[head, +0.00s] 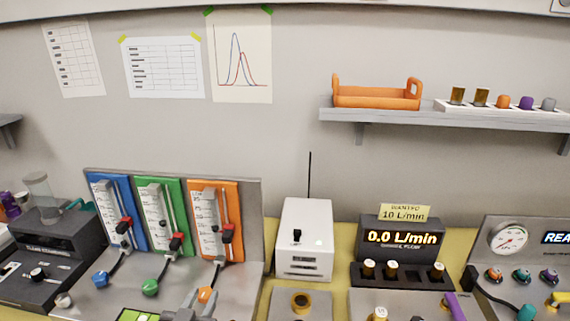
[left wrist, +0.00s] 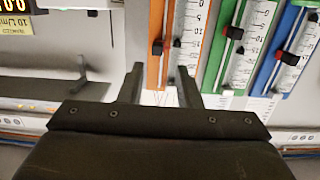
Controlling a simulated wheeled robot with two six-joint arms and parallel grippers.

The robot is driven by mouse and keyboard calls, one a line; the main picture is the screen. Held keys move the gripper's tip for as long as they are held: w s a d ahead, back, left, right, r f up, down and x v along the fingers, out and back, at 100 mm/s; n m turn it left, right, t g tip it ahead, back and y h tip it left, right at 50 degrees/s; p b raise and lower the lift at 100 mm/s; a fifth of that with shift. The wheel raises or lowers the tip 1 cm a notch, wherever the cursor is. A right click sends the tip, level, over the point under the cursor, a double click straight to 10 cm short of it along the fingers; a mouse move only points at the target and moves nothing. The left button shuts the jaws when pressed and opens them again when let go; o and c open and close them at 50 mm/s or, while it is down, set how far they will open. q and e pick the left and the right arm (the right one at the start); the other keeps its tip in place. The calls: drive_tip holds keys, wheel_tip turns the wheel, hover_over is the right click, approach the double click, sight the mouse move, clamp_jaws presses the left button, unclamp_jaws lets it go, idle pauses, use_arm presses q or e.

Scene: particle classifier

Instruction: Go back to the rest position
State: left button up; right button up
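My left gripper (head: 190,305) shows at the bottom edge of the head view, in front of the orange flowmeter panel (head: 231,205). In the left wrist view its two dark fingers (left wrist: 162,78) stand apart with nothing between them, so it is open and empty. That view is turned over, and the orange panel (left wrist: 153,75) lies beyond the fingertips. My right gripper shows in neither view.
Blue (head: 104,190), green (head: 150,190) and orange panels stand on a grey rack with hoses and knobs in front. A white box (head: 305,240) with an antenna and a flow display (head: 402,238) reading 0.0 L/min stand to the right. A shelf (head: 350,114) holds an orange tray (head: 376,102).

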use_arm(q)
drive_tip(key=s+a+f+g+y, duration=0.1)
drive_tip(key=s+a+f+g, duration=0.25)
drive_tip(key=s, duration=0.55)
drive_tip(key=s+a+f+n+g+y, duration=0.1)
drive_tip(key=s+a+f+g, duration=0.1)
drive_tip(key=s+f+g, duration=0.5)
drive_tip(key=s+a+f+g, duration=0.2)
drive_tip(key=s+a, duration=0.1)
drive_tip(key=s, duration=0.8)
wheel_tip(320, 180, down, 25)
drive_tip(key=s+a+g, duration=0.1)
drive_tip(key=a+g, duration=0.1)
drive_tip(key=s+d+f+g, duration=0.1)
drive_tip(key=s+f, duration=1.4)
drive_tip(key=shift+d+f, duration=0.15)
drive_tip(key=shift+f, duration=0.1)
